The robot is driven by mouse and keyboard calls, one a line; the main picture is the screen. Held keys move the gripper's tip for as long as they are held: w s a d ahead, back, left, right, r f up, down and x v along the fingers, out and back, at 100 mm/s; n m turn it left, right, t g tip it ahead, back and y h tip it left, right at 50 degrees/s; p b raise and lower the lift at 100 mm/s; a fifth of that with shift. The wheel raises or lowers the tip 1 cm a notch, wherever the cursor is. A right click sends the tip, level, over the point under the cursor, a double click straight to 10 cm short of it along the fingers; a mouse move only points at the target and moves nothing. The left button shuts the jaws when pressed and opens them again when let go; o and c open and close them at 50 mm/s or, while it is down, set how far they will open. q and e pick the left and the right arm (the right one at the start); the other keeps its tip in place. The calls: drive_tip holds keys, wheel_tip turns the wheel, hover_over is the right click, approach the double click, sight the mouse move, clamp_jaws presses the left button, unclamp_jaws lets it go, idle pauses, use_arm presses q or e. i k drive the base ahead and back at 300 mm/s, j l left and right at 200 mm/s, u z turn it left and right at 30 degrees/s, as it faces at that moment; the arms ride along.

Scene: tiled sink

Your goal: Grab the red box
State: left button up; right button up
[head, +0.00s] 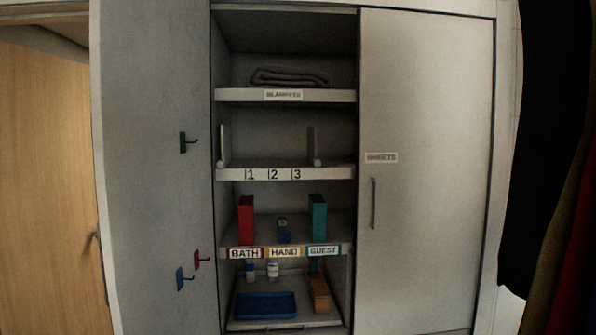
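A red box (246,219) stands upright on the third shelf of the open cabinet in the head view, at the left above the BATH label. It looks like a narrow upright block. Neither of my grippers is in view, so their state and distance from the box cannot be seen.
Below are a blue tray (265,306), an orange-brown box (319,294) and small bottles. The right cabinet door (426,170) is closed. Dark hanging cloth (545,130) fills the right edge.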

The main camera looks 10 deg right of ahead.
sight(247, 222)
drive_tip(key=i+u, duration=0.4)
drive_tip(key=i+l+u, duration=0.2)
drive_tip(key=u, duration=0.2)
